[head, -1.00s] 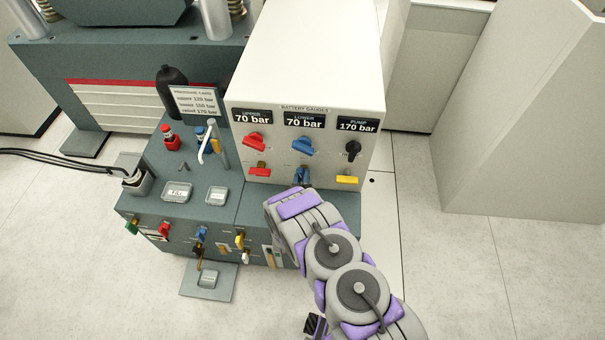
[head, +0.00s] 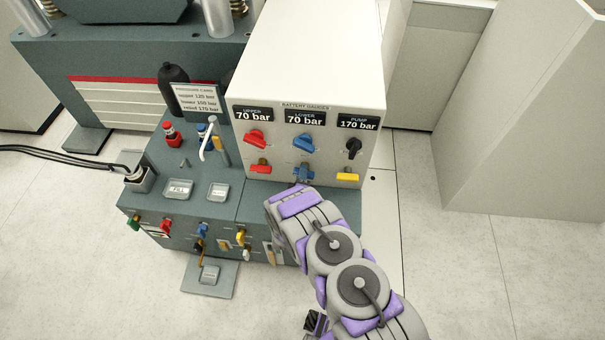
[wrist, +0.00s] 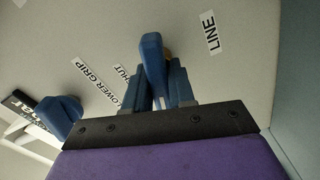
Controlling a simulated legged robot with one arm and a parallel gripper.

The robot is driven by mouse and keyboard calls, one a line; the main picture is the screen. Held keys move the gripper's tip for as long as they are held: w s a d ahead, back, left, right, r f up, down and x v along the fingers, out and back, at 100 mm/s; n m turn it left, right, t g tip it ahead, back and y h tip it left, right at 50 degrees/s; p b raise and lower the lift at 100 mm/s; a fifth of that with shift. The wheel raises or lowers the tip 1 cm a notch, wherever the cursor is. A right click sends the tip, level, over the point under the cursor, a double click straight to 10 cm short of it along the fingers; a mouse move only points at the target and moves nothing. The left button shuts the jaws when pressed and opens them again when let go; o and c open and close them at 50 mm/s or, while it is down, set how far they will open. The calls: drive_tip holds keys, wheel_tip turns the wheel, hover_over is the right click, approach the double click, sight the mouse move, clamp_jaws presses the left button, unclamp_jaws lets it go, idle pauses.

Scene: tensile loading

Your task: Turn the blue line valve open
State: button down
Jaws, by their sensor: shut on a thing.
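The blue line valve handle (wrist: 152,55) stands between the two blue fingers of my gripper (wrist: 156,80) in the wrist view. The fingers are shut on it, one on each side. A "LINE" label (wrist: 211,32) is on the panel beside the handle. In the head view the blue line valve (head: 303,172) is low on the white panel, under the upper blue knob (head: 302,143). My arm reaches it from below and partly covers it. The upper blue knob also shows at left in the wrist view (wrist: 58,112), near a "LOWER GRIP" label.
A red lower handle (head: 260,170) is left of the line valve and a yellow one (head: 347,178) is right of it. Above are a red knob (head: 255,138) and a black knob (head: 353,147). Displays read 70, 70 and 170 bar. Open floor (head: 440,270) lies to the right.

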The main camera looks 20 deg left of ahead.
drive_tip(key=shift+s+a+f+n, duration=0.1)
drive_tip(key=shift+a+n, duration=0.05)
drive_tip(key=shift+n, duration=0.65)
drive_tip(key=shift+s+a+f+n, duration=0.1)
drive_tip(key=shift+n, duration=0.7)
drive_tip(key=c, duration=1)
unclamp_jaws()
drive_tip(key=shift+w+a+f, duration=0.1)
drive_tip(key=shift+a, duration=0.05)
drive_tip(key=shift+c, duration=0.2)
drive_tip(key=shift+d, duration=0.2)
drive_tip(key=shift+s+d, duration=0.1)
drive_tip(key=shift+s, duration=0.2)
drive_tip(key=p+v, duration=0.4)
drive_tip(key=v, duration=1.2)
drive_tip(key=shift+s, duration=0.3)
